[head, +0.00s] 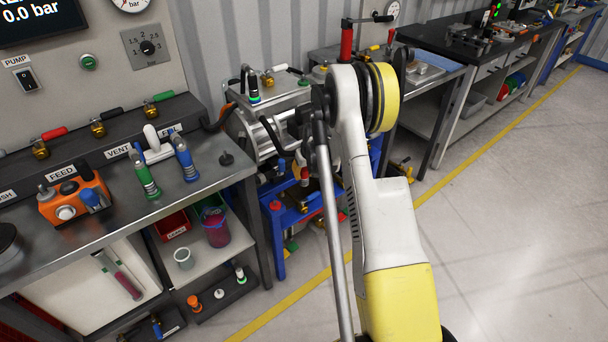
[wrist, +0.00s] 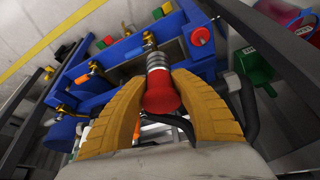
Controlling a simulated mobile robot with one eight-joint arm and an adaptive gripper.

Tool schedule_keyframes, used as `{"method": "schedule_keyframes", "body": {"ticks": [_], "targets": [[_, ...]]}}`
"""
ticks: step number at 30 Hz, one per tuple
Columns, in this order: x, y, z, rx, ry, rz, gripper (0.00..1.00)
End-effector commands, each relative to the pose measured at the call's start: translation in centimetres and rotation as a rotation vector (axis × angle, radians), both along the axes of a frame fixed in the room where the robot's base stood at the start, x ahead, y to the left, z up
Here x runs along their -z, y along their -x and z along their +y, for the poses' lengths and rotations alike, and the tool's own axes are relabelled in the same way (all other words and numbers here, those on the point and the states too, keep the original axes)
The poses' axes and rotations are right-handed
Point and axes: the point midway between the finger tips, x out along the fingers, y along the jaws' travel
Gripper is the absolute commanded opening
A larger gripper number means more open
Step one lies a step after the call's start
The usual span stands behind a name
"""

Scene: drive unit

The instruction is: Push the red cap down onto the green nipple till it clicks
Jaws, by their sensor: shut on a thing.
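In the wrist view, my gripper (wrist: 158,80) has its two ribbed orange fingers shut on the red cap (wrist: 160,95). A silver ribbed end (wrist: 157,61) extends from the cap toward the blue frame. The cap also shows as a small red patch in the head view (head: 304,175), below my arm and in front of the blue-framed unit (head: 300,212). I cannot pick out the green nipple for certain in either view, nor tell whether the cap touches anything beyond its silver end. My arm hides part of the unit in the head view.
The blue frame (wrist: 115,55) and dark hoses (wrist: 246,105) lie close around the fingers. A steel bench (head: 110,180) with fittings stands at the left. A purple-red cup (head: 216,230) is on its lower shelf. Floor at the right is clear.

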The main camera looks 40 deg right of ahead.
Motion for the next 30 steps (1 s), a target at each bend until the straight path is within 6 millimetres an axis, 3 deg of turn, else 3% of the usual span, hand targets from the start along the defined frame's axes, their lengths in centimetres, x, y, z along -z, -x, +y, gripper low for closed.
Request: {"method": "schedule_keyframes", "body": {"ticks": [11, 30], "targets": [[-0.6, 0.0, 0.0, 0.000, 0.000, 0.000, 0.00], [-4.0, 0.0, 0.0, 0.000, 0.000, 0.000, 0.00]]}}
